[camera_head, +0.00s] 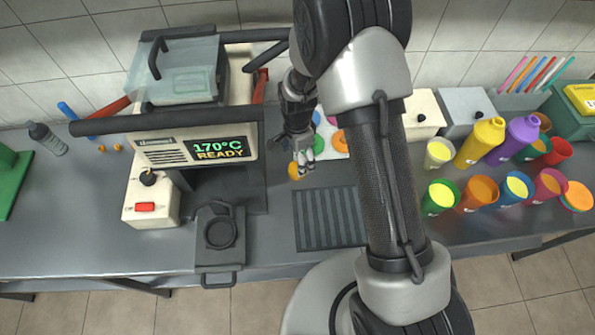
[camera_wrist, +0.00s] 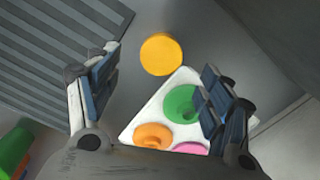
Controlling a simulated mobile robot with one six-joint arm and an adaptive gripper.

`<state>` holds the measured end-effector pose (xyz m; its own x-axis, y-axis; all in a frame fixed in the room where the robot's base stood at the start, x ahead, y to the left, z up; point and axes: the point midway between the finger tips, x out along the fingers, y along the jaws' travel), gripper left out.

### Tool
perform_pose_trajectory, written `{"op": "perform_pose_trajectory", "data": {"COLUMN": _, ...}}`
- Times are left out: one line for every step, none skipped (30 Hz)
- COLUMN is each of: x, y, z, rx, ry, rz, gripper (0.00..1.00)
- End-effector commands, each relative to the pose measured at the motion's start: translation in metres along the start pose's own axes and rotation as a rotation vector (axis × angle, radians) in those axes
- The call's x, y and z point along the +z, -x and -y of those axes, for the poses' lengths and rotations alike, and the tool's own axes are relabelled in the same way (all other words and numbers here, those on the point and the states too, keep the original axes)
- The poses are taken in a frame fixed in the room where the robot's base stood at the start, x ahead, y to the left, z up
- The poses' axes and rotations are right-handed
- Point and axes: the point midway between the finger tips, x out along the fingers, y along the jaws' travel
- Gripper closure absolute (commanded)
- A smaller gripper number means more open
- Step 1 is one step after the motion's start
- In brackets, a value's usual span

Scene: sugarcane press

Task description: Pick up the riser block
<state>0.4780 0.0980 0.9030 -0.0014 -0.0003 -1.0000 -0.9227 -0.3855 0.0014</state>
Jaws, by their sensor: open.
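A round yellow piece (camera_head: 294,171) lies by itself on the grey counter; it also shows in the wrist view (camera_wrist: 161,54). No other thing here is plainly a riser block, and I cannot tell whether this piece is it. My gripper (camera_head: 302,162) is open and empty, fingers pointing down above the counter close to the yellow piece. In the wrist view, the yellow piece lies between and beyond the two fingertips (camera_wrist: 160,68). A white tray (camera_wrist: 178,80) with green, orange and pink round pieces lies just beside it, partly hidden by my right finger.
A press (camera_head: 190,125) reading 170°C READY stands left, with a dark plate (camera_head: 219,250) in front. A dark ribbed mat (camera_head: 330,218) lies near the front edge. Several coloured cups and bottles, including a yellow bottle (camera_head: 480,142), crowd the right. My arm hides the middle.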

Motion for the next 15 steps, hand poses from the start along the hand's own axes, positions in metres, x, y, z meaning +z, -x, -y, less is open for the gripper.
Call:
{"op": "perform_pose_trajectory", "data": {"x": 0.000, "y": -0.006, "z": 0.000, "rx": 0.000, "ry": 0.000, "rz": 0.000, "gripper": 0.27}}
{"op": "perform_pose_trajectory", "data": {"x": 0.000, "y": -0.008, "z": 0.000, "rx": -0.001, "ry": 0.000, "rz": 0.000, "gripper": 0.27}}
{"op": "perform_pose_trajectory", "data": {"x": 0.000, "y": -0.010, "z": 0.001, "rx": -0.002, "ry": 0.000, "rz": 0.000, "gripper": 0.27}}
{"op": "perform_pose_trajectory", "data": {"x": 0.000, "y": -0.011, "z": 0.001, "rx": -0.002, "ry": 0.000, "rz": 0.000, "gripper": 0.27}}
{"op": "perform_pose_trajectory", "data": {"x": 0.000, "y": -0.011, "z": 0.001, "rx": -0.002, "ry": 0.000, "rz": 0.000, "gripper": 0.27}}
{"op": "perform_pose_trajectory", "data": {"x": 0.000, "y": -0.013, "z": 0.001, "rx": -0.002, "ry": 0.000, "rz": 0.000, "gripper": 0.27}}
{"op": "perform_pose_trajectory", "data": {"x": 0.000, "y": -0.015, "z": 0.001, "rx": -0.001, "ry": 0.000, "rz": 0.000, "gripper": 0.27}}
{"op": "perform_pose_trajectory", "data": {"x": 0.000, "y": -0.017, "z": 0.001, "rx": -0.001, "ry": 0.000, "rz": 0.000, "gripper": 0.27}}
{"op": "perform_pose_trajectory", "data": {"x": -0.001, "y": -0.022, "z": 0.001, "rx": 0.000, "ry": 0.000, "rz": 0.000, "gripper": 0.27}}
{"op": "perform_pose_trajectory", "data": {"x": -0.001, "y": -0.025, "z": 0.001, "rx": 0.000, "ry": 0.000, "rz": 0.000, "gripper": 0.27}}
{"op": "perform_pose_trajectory", "data": {"x": -0.001, "y": -0.030, "z": 0.001, "rx": 0.000, "ry": 0.000, "rz": 0.000, "gripper": 0.27}}
{"op": "perform_pose_trajectory", "data": {"x": -0.001, "y": -0.037, "z": 0.001, "rx": 0.001, "ry": 0.000, "rz": 0.000, "gripper": 0.27}}
{"op": "perform_pose_trajectory", "data": {"x": -0.001, "y": -0.042, "z": 0.001, "rx": 0.001, "ry": 0.000, "rz": 0.000, "gripper": 0.27}}
{"op": "perform_pose_trajectory", "data": {"x": -0.001, "y": -0.047, "z": 0.002, "rx": 0.001, "ry": 0.000, "rz": 0.000, "gripper": 0.27}}
{"op": "perform_pose_trajectory", "data": {"x": -0.001, "y": -0.053, "z": 0.001, "rx": 0.001, "ry": 0.001, "rz": 0.000, "gripper": 0.27}}
